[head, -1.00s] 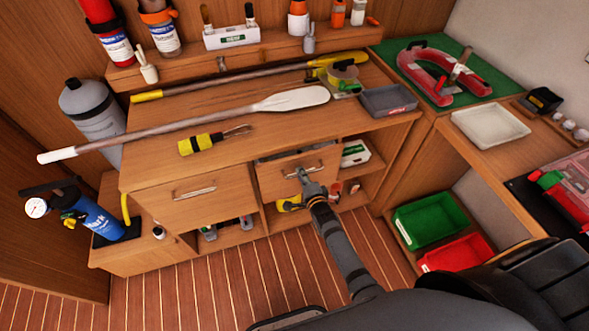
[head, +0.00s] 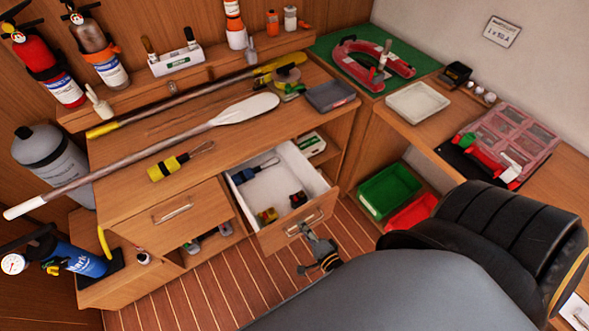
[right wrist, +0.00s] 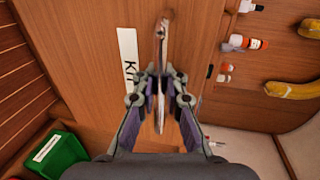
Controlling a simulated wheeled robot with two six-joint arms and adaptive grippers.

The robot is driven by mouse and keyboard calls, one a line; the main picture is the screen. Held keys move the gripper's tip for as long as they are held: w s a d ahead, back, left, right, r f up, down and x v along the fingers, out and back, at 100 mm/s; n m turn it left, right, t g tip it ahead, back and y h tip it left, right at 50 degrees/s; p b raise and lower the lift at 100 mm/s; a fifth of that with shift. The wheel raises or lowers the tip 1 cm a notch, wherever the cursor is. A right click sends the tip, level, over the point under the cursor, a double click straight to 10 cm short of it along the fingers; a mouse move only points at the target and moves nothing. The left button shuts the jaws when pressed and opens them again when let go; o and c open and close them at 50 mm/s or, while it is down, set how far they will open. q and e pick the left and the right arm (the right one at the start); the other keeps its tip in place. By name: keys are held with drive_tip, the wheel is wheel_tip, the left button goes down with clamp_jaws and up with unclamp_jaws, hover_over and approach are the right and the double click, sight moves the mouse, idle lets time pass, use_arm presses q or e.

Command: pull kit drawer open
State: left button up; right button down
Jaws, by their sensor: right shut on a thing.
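The kit drawer (head: 275,232) is pulled well out of the bench, and its white inside shows. A blue-handled tool, a yellow item and a dark red item lie in it. My right gripper (head: 306,231) is at the drawer's front, on the metal handle (head: 318,215). In the right wrist view the gripper (right wrist: 155,88) is shut around the handle bar (right wrist: 161,75), beside a white label reading "KIT" (right wrist: 128,60). My left gripper is not in view.
A second drawer (head: 180,215) to the left is shut. Green (head: 388,190) and red (head: 412,212) bins stand right of the open drawer. Paddles (head: 245,112) lie on the bench top. Striped floor (head: 205,290) is free in front.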

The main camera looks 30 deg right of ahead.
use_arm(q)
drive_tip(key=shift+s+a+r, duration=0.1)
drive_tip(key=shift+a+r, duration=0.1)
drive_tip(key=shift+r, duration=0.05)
use_arm(e)
drive_tip(key=shift+f+v, duration=0.25)
drive_tip(key=shift+v, duration=1)
drive_tip(key=c, duration=1.7)
unclamp_jaws()
drive_tip(key=shift+s, duration=0.1)
drive_tip(key=v, duration=1.2)
use_arm(q)
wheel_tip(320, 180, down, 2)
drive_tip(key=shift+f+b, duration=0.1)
drive_tip(key=shift+b, duration=0.75)
use_arm(e)
drive_tip(key=s+d+f+n+g, duration=0.2)
drive_tip(key=f+n, duration=0.4)
drive_tip(key=f, duration=0.3)
drive_tip(key=s+d+f+n+g+h, duration=0.1)
drive_tip(key=s+f+n+g, duration=0.4)
drive_tip(key=f, duration=0.5)
drive_tip(key=s+d+f+n+g, duration=0.3)
drive_tip(key=f+n+g, duration=0.4)
drive_tip(key=f, duration=0.3)
drive_tip(key=shift+s, duration=0.15)
